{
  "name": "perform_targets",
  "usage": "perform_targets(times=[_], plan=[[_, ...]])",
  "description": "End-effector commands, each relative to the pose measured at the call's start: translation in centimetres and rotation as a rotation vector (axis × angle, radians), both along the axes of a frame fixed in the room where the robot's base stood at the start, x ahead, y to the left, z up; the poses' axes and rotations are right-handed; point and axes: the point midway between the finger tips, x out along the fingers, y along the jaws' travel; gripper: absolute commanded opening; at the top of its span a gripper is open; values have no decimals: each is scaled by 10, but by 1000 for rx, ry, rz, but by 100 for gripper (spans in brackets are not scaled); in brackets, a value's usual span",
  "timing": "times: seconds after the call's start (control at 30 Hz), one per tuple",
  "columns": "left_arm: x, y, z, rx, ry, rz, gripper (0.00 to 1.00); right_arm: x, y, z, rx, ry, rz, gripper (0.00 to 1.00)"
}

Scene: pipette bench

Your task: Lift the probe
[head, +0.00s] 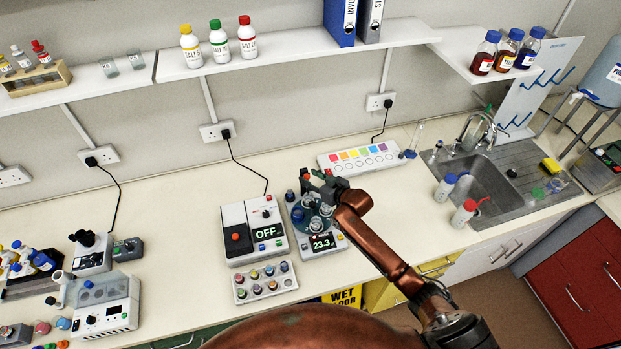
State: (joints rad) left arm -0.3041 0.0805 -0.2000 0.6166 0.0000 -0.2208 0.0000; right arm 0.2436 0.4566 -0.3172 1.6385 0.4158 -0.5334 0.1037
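My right arm reaches in from the lower right, and its dark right gripper (322,187) is over a round blue-grey carousel of small vessels. The carousel sits on a white instrument (325,243) whose display reads 23.3. Small red and green parts show by the fingertips. I cannot make out the probe for sure; it may be among these parts or hidden by the gripper. Whether the fingers are open or closed on something is too small to tell. My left gripper is not in view.
Left of the instrument stands a white box (252,231) with a red button and an OFF display. A tray of coloured caps (264,282) lies in front of it. A colour-strip panel (362,158) is behind, and a sink (487,184) is right. Bare bench lies between.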

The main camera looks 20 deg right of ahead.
Motion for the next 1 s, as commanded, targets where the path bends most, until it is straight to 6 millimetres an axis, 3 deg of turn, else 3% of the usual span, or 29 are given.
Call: perform_targets(times=[0.27,0.73,1.0], plan=[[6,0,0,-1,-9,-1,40,-6,-2,2,-2,2,0,35],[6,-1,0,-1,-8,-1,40,-84,-29,35,-2,0,1,35],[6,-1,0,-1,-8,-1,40,-105,-37,45,0,0,0,35]])
